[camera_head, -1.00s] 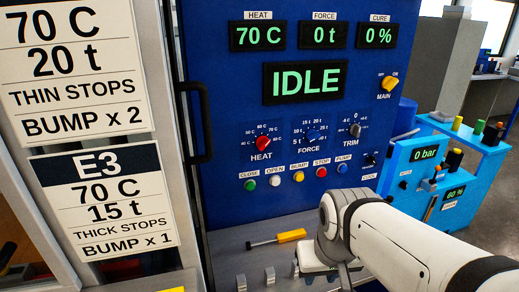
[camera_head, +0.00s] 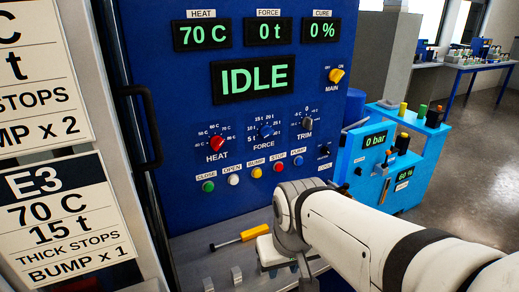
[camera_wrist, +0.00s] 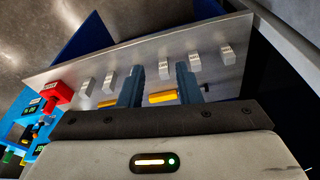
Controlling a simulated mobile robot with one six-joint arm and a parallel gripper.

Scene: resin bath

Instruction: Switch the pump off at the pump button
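The pump button (camera_head: 298,161) is a small blue button under the PUMP label, at the right end of a row on the blue press panel (camera_head: 170,120). The display (camera_head: 252,78) above reads IDLE. My gripper is below and in front of the panel in the head view, mostly hidden by my wrist, apart from the button. In the wrist view my gripper (camera_wrist: 160,75) has its two dark fingers spread, over a grey ledge. A yellow piece shows between them, seemingly beyond them and not gripped. The pump button cannot be made out in the wrist view.
A yellow-handled tool (camera_head: 254,232) lies on the grey ledge (camera_head: 205,255). The red stop button (camera_head: 278,167) is beside the pump button. A blue cart (camera_head: 400,185) reading 0 bar stands to the right. Sign plates (camera_head: 60,215) stand at left. Open floor lies at far right.

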